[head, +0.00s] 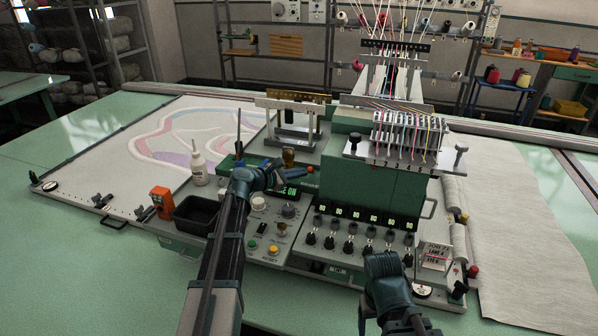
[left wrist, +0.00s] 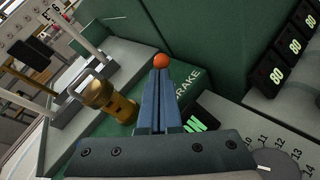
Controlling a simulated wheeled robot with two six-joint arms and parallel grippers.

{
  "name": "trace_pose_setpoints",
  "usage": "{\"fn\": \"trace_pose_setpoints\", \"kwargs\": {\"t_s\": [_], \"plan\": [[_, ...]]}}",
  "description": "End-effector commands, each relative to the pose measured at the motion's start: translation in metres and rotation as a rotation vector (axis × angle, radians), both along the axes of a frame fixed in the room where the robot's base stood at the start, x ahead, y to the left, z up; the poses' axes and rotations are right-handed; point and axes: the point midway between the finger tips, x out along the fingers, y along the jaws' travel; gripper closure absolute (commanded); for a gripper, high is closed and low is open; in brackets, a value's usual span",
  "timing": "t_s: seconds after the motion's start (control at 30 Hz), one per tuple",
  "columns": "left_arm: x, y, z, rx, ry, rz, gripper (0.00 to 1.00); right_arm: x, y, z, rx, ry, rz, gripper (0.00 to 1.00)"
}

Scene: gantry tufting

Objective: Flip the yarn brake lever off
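The yarn brake lever shows as a small orange ball knob (head: 310,169) on the green machine body, just right of my left gripper (head: 284,168). In the left wrist view the orange knob (left wrist: 161,61) sits right at the tips of my left gripper's blue fingers (left wrist: 161,80). The fingers lie together, shut, and hide the lever's stem; I cannot tell whether they touch the knob. The label BRAKE (left wrist: 187,90) is beside them. A green display (head: 291,192), partly covered by my gripper, reads "E ON". My right gripper (head: 386,270) hangs low at the front; its fingers are not clear.
A brass part (left wrist: 108,101) stands left of the fingers. A white bottle (head: 198,168), a black bin (head: 196,214) and an orange device (head: 161,202) are left of my left arm. A knob panel (head: 350,240) is at the front, with the threaded needle head (head: 405,140) behind.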

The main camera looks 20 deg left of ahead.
Motion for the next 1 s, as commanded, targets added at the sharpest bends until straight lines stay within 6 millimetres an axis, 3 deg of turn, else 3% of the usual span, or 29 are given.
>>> {"fn": "trace_pose_setpoints", "kwargs": {"t_s": [0.37, 0.6, 0.83, 1.0], "plan": [[0.019, 0.000, 0.031, 0.011, 0.243, -0.002, 1.00, 0.000, 0.000, 0.073, 0.000, 0.000, 0.001, 0.27], [0.036, 0.000, 0.040, 0.018, 0.459, 0.000, 1.00, 0.000, 0.000, 0.114, 0.000, 0.000, 0.001, 0.27], [0.048, 0.000, 0.043, 0.023, 0.623, 0.000, 1.00, 0.000, 0.000, 0.136, 0.001, 0.000, -0.005, 0.27], [0.047, -0.001, 0.039, 0.024, 0.653, 0.002, 1.00, 0.000, 0.000, 0.135, 0.002, 0.000, -0.006, 0.27]]}}
